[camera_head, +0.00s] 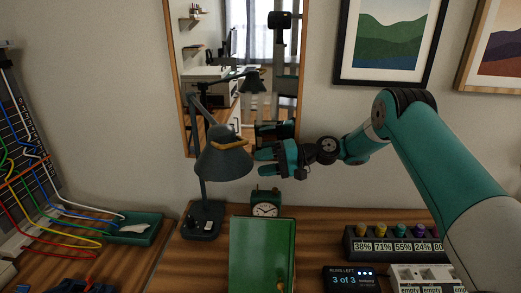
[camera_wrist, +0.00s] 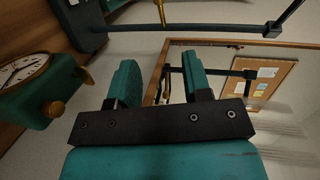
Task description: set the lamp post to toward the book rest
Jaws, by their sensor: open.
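The lamp stands at the left of the desk. Its dark post (camera_head: 202,190) rises from a square base (camera_head: 197,232), and its grey shade (camera_head: 222,163) hangs to the right, with a brass bar on it. In the wrist view the post (camera_wrist: 195,28) crosses near the top, beyond the fingertips. My gripper (camera_head: 263,161) is right of the shade, above the clock, pointing left. Its fingers are apart and empty in the wrist view (camera_wrist: 160,70). A green book-like panel (camera_head: 262,255) stands front centre; any rest under it is hidden.
A green clock (camera_head: 266,208) stands behind the panel and close to my gripper in the wrist view (camera_wrist: 40,85). A wood-framed mirror (camera_head: 178,75) hangs behind the lamp. A row of coloured knobs (camera_head: 399,231) and a display box (camera_head: 350,280) are at the right; a cable tray (camera_head: 128,238) is left.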

